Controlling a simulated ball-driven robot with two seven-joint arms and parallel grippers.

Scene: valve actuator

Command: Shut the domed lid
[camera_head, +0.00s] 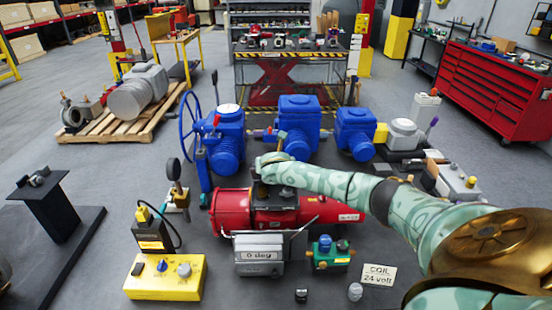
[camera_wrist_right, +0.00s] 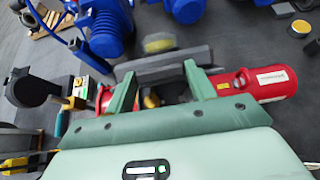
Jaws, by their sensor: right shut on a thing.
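The red cylindrical actuator (camera_head: 335,210) lies across the middle of the floor area with a dark housing (camera_head: 275,197) on top. My right gripper (camera_head: 268,165) is over this housing, its fingertips largely hidden by the hand. In the right wrist view my right gripper (camera_wrist_right: 160,72) is shut on a dark grey slab (camera_wrist_right: 165,63), which appears to be the lid seen near edge-on. A blurred yellow domed top (camera_wrist_right: 160,43) shows beyond the slab; a yellowish tip (camera_head: 282,137) shows behind the hand. How far the lid is tilted cannot be told. My left gripper is not in view.
Blue actuators (camera_head: 298,125) stand close behind. A grey box reading "0 deg" (camera_head: 259,254), a small green block (camera_head: 330,254) and a yellow control box (camera_head: 166,277) stand in front. A gauge (camera_head: 174,175) is at the left.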

